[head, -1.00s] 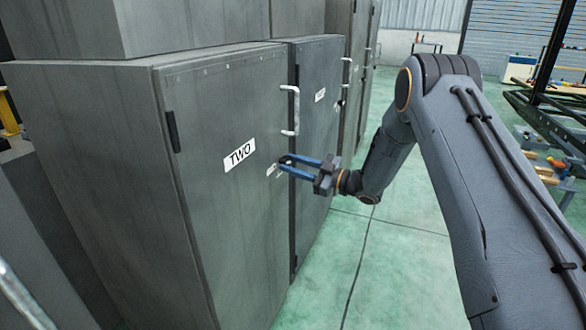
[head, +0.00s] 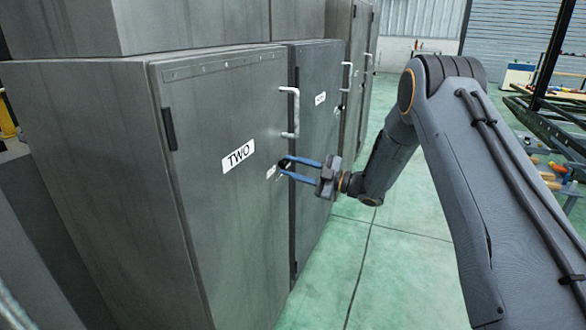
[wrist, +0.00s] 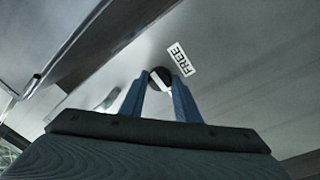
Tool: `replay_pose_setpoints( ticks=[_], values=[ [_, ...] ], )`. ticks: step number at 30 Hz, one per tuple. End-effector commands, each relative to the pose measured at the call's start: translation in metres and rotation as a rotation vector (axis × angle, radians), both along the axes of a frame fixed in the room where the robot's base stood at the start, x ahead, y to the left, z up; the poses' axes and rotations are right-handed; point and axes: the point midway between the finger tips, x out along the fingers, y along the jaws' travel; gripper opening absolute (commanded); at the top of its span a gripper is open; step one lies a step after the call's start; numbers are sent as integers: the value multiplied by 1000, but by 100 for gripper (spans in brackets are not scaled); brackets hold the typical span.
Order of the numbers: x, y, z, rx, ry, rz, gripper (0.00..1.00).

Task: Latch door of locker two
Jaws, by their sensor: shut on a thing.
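The grey door (head: 225,230) of locker two carries the white sign "TWO" (head: 238,156). It looks shut or nearly shut; I cannot tell whether it is flush. My gripper (head: 282,167) reaches the door below its handle, its blue fingers shut on the small latch. In the wrist view the fingertips (wrist: 161,88) flank the latch's pale lever (wrist: 159,82), in front of a dark round base. A "FREE" label (wrist: 180,60) lies beside the latch. The fingers hide part of the latch in the head view.
A pale bar handle (head: 290,112) stands out from the door above the latch. Another grey locker (head: 318,130) adjoins on the right, with more behind it. The green floor (head: 400,270) in front is clear. A bench with tools (head: 550,165) stands at the right.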

Motion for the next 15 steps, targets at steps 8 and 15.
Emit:
replay_pose_setpoints(
  ticks=[8, 15],
  values=[
    [0, 0, 1, 1, -2, 1, 41],
    [0, 0, 0, 0, 0, 0, 48]
  ],
)
